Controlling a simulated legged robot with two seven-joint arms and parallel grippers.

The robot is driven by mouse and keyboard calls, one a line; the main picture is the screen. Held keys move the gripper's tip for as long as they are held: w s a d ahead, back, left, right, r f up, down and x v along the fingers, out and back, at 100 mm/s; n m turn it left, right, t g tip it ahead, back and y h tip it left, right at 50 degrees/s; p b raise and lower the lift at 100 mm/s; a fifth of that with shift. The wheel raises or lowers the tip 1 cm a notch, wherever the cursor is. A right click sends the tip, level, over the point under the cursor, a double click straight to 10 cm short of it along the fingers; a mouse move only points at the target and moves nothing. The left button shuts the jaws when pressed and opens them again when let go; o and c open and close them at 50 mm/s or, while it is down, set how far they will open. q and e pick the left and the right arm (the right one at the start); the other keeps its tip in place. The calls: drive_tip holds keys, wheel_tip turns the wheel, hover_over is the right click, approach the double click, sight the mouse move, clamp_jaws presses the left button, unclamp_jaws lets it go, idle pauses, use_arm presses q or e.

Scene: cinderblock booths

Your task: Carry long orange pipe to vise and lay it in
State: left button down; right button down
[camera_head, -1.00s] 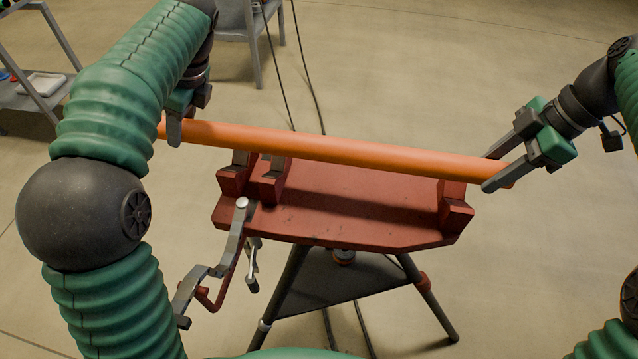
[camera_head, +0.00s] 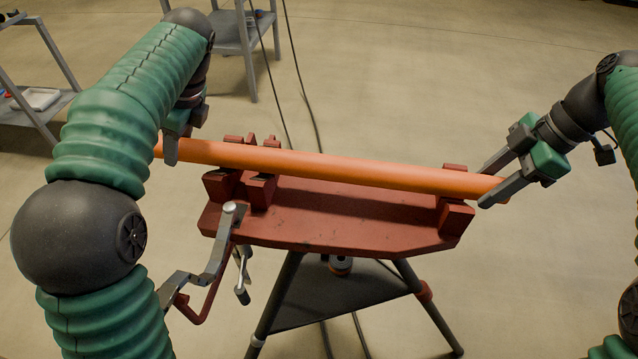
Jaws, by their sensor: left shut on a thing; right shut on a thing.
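The long orange pipe (camera_head: 330,166) lies across the picture over the red vise (camera_head: 330,225). It passes between the uprights of the vise's jaws at the left and of its support at the right. Whether it rests on them or hangs slightly above, I cannot tell. My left gripper (camera_head: 172,148) is shut on the pipe near its left end, partly hidden by my arm. My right gripper (camera_head: 493,180) is shut on the pipe's right end. The vise's metal crank handle (camera_head: 215,255) hangs at its front left.
The vise stands on a tripod with a dark triangular shelf (camera_head: 335,295). Grey metal tables (camera_head: 235,35) stand at the back left, one with a white tray (camera_head: 38,98). Black cables (camera_head: 300,75) run along the floor behind the vise. The floor to the right is open.

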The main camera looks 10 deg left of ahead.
use_arm(q)
drive_tip(key=shift+f+b, duration=0.35)
drive_tip(key=shift+f, duration=0.2)
use_arm(e)
drive_tip(key=shift+f, duration=0.6)
use_arm(q)
drive_tip(key=c, duration=0.9)
unclamp_jaws()
drive_tip(key=shift+s+r, duration=0.1)
use_arm(e)
drive_tip(key=c, duration=0.9)
unclamp_jaws()
drive_tip(key=shift+s+r, duration=0.1)
use_arm(q)
drive_tip(key=shift+o, duration=0.7)
use_arm(e)
drive_tip(key=shift+o, duration=0.7)
use_arm(q)
drive_tip(key=shift+a, duration=0.1)
use_arm(e)
drive_tip(key=shift+a, duration=0.15)
